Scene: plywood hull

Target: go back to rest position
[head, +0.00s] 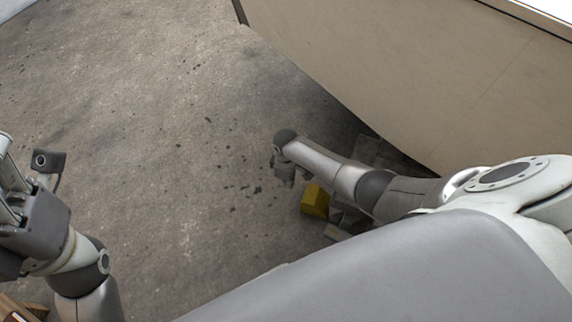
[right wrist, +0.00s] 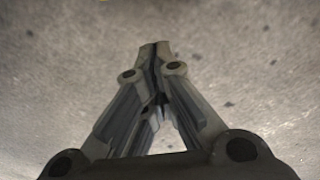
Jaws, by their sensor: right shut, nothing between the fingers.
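My right arm reaches from the lower right to the middle of the head view. Its gripper (head: 284,178) hangs over the bare floor, small and dark. The right wrist view shows this gripper's fingers (right wrist: 156,50) meeting at the tips, shut and empty. My left gripper (head: 8,190) is at the left edge of the head view. It is cut off by the frame, so I cannot tell whether its fingers are open or shut.
A large beige plywood hull (head: 400,70) fills the upper right, close beyond my right arm. A yellow block (head: 315,201) is beside the right forearm, near grey and wooden pieces partly hidden by the arm. Stained concrete floor (head: 160,130) is clear between the arms.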

